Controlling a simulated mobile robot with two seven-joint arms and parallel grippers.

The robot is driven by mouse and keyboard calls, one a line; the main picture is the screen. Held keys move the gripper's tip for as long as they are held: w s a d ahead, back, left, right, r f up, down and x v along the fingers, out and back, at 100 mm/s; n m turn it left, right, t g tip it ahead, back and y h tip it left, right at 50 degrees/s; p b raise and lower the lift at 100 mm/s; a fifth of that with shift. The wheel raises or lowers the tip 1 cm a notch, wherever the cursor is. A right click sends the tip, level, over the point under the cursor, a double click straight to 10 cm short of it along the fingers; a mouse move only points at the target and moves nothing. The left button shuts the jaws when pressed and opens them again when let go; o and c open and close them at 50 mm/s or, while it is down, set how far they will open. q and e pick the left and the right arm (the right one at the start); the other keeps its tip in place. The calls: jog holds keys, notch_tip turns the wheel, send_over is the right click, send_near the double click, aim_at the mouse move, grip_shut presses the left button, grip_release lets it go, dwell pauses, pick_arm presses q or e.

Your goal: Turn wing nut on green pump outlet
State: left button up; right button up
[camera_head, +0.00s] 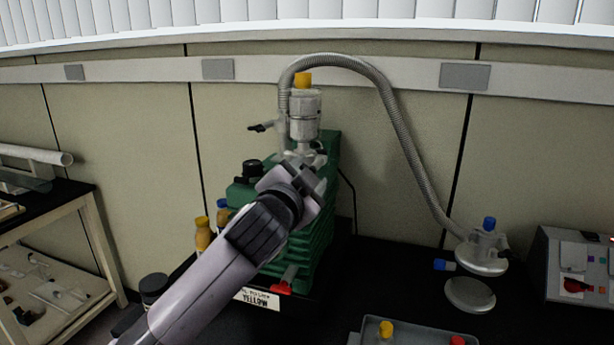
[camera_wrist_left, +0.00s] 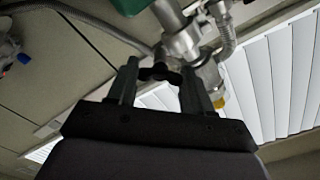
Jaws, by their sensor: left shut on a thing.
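The green pump (camera_head: 312,235) stands on the dark bench, with its metal outlet fitting (camera_head: 305,148) on top under a grey cylinder (camera_head: 305,115). My left gripper (camera_head: 297,182) reaches up from the lower left to the pump's top, just below the outlet fitting. In the left wrist view, the dark wing nut (camera_wrist_left: 160,74) sits between the two fingers, against the metal pipe (camera_wrist_left: 182,45). The left gripper is shut on this wing nut. In the head view my gripper hides the wing nut. My right gripper is not in view.
Yellow-capped (camera_head: 203,238) and blue-capped (camera_head: 223,212) bottles stand left of the pump. A grey tray (camera_head: 415,332) lies at the front right. A control box (camera_head: 572,268) stands far right.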

pick_arm(q)
jog(key=n, duration=1.7)
dwell(3.5)
